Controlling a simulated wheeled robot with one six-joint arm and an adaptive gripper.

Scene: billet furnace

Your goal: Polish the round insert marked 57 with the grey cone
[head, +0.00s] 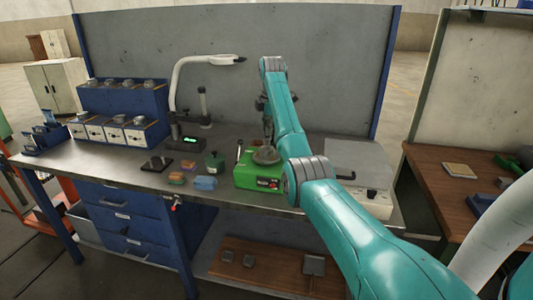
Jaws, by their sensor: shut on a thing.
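My gripper (267,135) points down over the green machine (259,181), partly hidden by my teal arm. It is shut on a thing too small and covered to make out. A grey round piece (266,156) sits on top of the machine, just below the gripper; I cannot tell whether they touch. Several grey round pieces stand on the blue stepped rack (122,97) at the left, some on white boxes (113,133). No number 57 is legible, and I cannot make out which piece is the grey cone.
A dark green container (214,163), a blue block (205,183) and small coloured blocks (178,178) lie left of the machine. A pale flat device (360,170) is at the right.

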